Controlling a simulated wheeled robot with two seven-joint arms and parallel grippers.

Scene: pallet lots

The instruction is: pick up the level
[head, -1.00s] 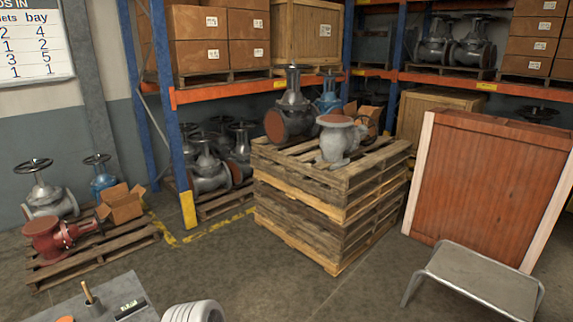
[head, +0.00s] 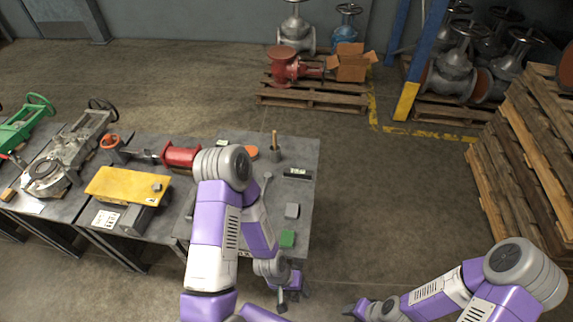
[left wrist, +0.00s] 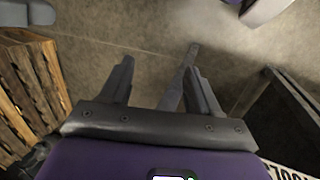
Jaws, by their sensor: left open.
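I cannot make out a level for certain in either view. On the right-hand workbench (head: 305,215) in the head view lie a small dark box with pale marks (head: 297,173), a grey block (head: 292,211) and a green block (head: 287,239). My left gripper (head: 287,300) is past the bench's near right corner, pointing down. In the left wrist view its fingers (left wrist: 158,85) are apart over bare floor; a grey bar shows beside one finger, whether held or behind is unclear. My right gripper (head: 355,311) is low at the bottom edge, its jaws unclear.
A pallet stack (head: 520,165) stands at the right. A pallet with valves (head: 315,97) is behind. Floor between bench and stack is clear.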

